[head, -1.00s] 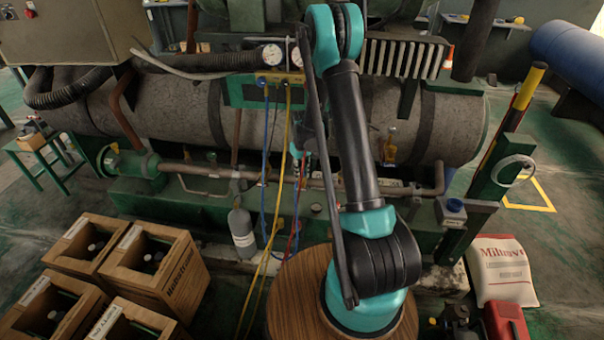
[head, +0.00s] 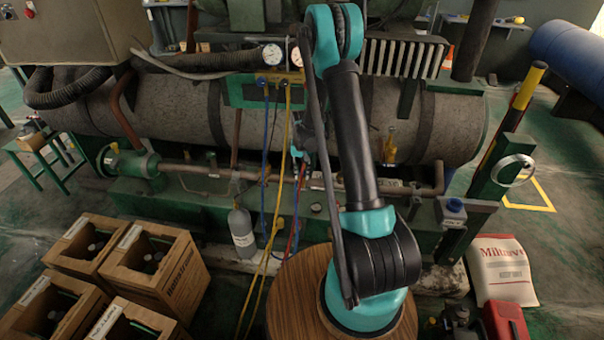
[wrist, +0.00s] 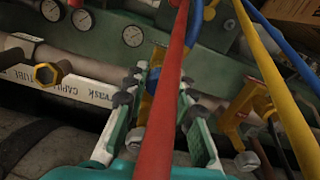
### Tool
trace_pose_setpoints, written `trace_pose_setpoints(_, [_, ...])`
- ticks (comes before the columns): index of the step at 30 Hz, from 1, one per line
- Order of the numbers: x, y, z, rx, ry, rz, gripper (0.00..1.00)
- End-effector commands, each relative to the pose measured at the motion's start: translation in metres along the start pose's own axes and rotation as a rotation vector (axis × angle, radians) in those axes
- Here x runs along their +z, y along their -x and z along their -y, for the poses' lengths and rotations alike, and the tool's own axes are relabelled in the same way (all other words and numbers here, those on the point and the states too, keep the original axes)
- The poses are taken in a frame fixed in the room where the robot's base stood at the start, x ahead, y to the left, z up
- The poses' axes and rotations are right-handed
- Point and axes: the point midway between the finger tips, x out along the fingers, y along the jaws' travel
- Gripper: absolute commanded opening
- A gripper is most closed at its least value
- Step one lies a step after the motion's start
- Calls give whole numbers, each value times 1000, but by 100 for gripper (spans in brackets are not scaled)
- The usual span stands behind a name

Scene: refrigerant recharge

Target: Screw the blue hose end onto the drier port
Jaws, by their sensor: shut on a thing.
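In the head view my gripper (head: 303,145) is beside the dark arm link, low in front of the grey cylinder, and small. In the wrist view its teal fingers (wrist: 163,92) are shut, and a bit of blue shows between the tips, apparently the blue hose end (wrist: 156,56). The red hose (wrist: 160,125) crosses in front and hides most of the grip. The blue hose (head: 264,150) hangs from the gauge manifold and loops low. A brass hex fitting (wrist: 46,75) sits on a pipe at left; I cannot tell whether it is the drier port.
A thick yellow hose (wrist: 275,85) and a yellow bracket-like part (wrist: 235,118) lie right of the fingers. White dial gauges (wrist: 133,36) are at upper left.

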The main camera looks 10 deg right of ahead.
Motion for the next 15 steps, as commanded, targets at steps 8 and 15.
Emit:
trace_pose_setpoints(8, [0,0,0,0,-8,0,0])
trace_pose_setpoints(15, [0,0,0,0,-34,0,47])
